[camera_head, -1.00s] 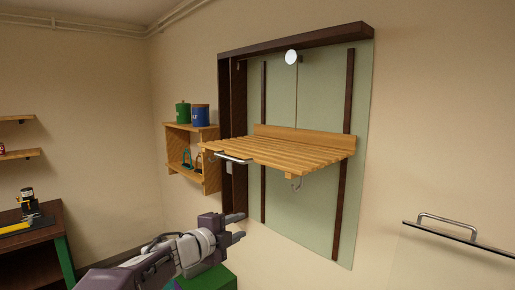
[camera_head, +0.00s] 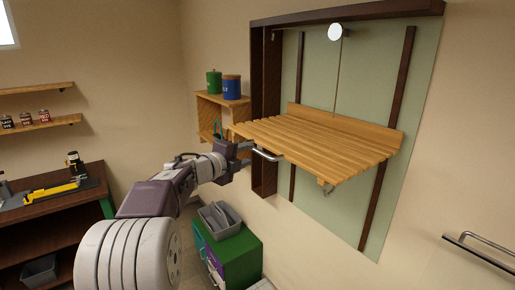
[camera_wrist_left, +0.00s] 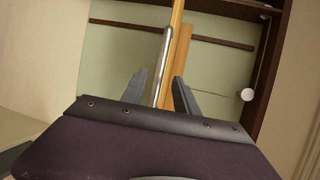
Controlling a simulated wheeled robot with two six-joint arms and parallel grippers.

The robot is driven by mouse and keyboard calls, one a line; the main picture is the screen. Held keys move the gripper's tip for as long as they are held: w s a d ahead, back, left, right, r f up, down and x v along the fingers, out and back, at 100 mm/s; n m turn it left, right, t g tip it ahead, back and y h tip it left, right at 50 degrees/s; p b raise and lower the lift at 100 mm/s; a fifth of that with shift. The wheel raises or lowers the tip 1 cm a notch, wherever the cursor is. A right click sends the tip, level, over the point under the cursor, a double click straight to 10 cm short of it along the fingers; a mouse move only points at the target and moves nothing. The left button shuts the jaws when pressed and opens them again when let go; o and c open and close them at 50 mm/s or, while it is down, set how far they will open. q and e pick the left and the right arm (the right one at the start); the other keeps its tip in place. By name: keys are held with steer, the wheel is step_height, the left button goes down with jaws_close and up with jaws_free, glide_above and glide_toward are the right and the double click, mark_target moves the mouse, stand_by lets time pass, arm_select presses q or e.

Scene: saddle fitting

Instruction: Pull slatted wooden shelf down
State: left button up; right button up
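The slatted wooden shelf (camera_head: 320,145) lies about level in front of the pale green wall panel, its upright back board against the panel. A metal bar handle (camera_head: 267,155) sits under its front left edge. My left gripper (camera_head: 246,154) is at the shelf's left front corner, close to the handle. In the left wrist view the handle (camera_wrist_left: 164,62) runs between the two spread fingers of my left gripper (camera_wrist_left: 159,82), with gaps beside it; the gripper looks open. Whether a finger touches the handle cannot be told. My right gripper is not in view.
Dark rails (camera_head: 388,140) and a dark frame border the panel; a cord runs from above to the shelf. A small wall shelf (camera_head: 212,118) with green and blue canisters is at left. A green cabinet (camera_head: 236,255) with a grey caddy stands below. A handled panel (camera_head: 475,260) is at right.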

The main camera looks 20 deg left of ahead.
mark_target(256, 151)
arm_select(q)
steer(key=p+x, duration=0.1)
steer(key=x, duration=0.5)
steer(key=shift+w+r+p, duration=0.1)
steer(key=shift+w+p, duration=0.1)
steer(key=shift+p, duration=0.2)
steer(key=shift+w, duration=0.3)
steer(key=shift+d, duration=0.1)
jaws_close()
stand_by(0.5)
